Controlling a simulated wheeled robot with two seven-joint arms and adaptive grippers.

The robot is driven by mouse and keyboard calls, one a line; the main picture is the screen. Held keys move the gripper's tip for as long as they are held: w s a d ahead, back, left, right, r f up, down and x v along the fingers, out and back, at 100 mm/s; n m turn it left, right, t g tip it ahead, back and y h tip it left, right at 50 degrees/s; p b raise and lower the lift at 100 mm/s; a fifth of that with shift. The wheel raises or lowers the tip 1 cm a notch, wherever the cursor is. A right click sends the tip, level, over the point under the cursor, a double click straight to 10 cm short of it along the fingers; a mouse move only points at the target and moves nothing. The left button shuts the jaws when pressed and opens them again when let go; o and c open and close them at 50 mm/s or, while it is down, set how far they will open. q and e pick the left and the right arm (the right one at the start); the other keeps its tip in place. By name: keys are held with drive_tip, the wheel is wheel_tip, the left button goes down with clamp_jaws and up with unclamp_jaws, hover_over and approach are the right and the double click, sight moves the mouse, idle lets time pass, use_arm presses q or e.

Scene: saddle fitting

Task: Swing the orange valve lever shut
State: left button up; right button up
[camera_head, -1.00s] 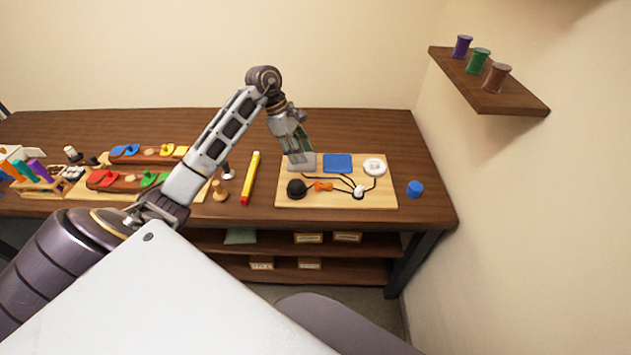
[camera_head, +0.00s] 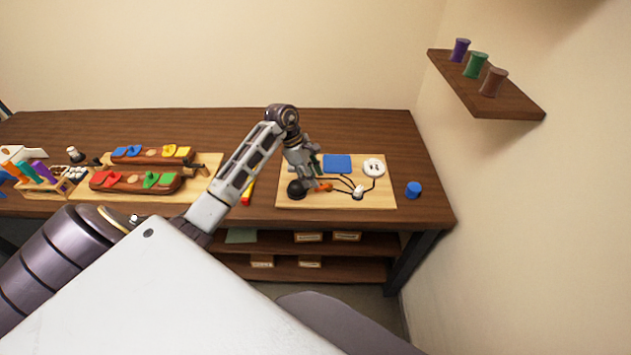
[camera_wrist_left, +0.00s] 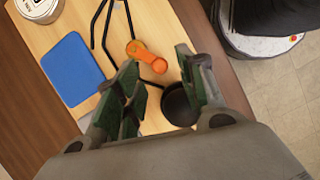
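The orange valve lever (camera_head: 325,187) lies on the light wooden board (camera_head: 345,203) at the right of the bench, just right of a black round knob (camera_head: 296,189). My left gripper (camera_head: 312,183) is low over the board beside the lever and partly covers it in the head view. The black knob (camera_wrist_left: 180,104) sits partly behind one finger. My right gripper is not in view.
A blue square pad (camera_head: 337,164), a white round dial (camera_head: 374,167) and black cables share the board. A blue cylinder (camera_head: 413,190) stands right of it. Shoe-like pieces (camera_head: 136,181) lie on a board at left. A shelf (camera_head: 485,85) with spools hangs at right.

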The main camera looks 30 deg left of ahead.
use_arm(q)
drive_tip(key=shift+x, duration=1.6)
clamp_jaws()
